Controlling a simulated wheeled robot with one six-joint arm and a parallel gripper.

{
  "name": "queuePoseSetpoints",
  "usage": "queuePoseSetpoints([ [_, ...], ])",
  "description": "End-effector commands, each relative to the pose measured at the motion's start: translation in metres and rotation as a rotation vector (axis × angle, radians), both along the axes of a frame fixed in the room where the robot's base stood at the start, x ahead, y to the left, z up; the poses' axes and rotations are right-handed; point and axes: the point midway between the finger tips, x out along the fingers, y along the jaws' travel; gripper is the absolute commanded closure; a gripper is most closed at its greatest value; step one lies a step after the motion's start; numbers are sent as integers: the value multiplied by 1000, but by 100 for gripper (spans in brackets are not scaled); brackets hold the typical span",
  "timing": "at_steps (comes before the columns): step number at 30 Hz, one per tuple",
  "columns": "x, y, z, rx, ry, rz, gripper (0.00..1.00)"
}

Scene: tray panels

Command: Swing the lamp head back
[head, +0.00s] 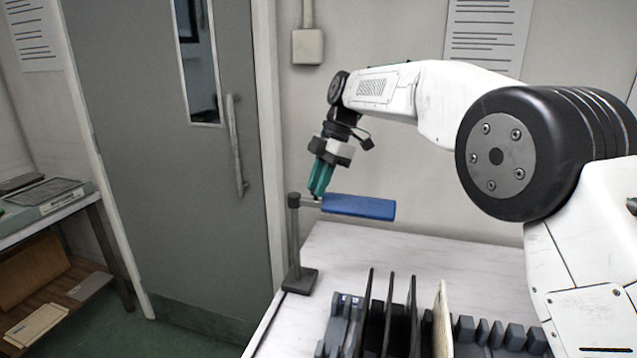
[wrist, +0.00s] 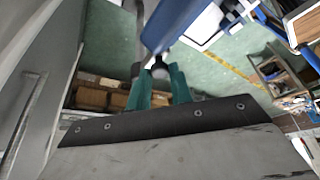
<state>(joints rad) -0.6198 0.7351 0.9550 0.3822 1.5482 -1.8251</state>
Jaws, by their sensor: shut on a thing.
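The lamp stands at the left edge of the white table, with a dark base (head: 300,280) and a grey upright post (head: 294,235). Its blue lamp head (head: 358,207) reaches out to the right from the top of the post. My gripper (head: 317,194) comes down from above with teal fingers at the post end of the lamp head. The fingers hide part of the knob.
A rack (head: 345,325) with several dark upright panels stands at the front of the white table (head: 350,250). The table behind the rack is clear. A grey door (head: 170,150) with a handle is behind the lamp, and a side bench (head: 45,215) is at far left.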

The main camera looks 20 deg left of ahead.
Motion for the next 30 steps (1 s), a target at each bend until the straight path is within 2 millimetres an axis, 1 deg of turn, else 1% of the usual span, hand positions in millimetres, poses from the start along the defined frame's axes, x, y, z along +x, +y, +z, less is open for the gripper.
queuePoseSetpoints([
  [11,2,0,2,6,-6,2,100],
  [12,2,0,2,6,-5,1,73],
  [14,2,0,2,5,-6,1,58],
  [23,2,-1,2,3,-4,0,58],
  [26,5,-3,9,3,-4,0,58],
  [30,11,-9,30,4,-5,0,58],
])
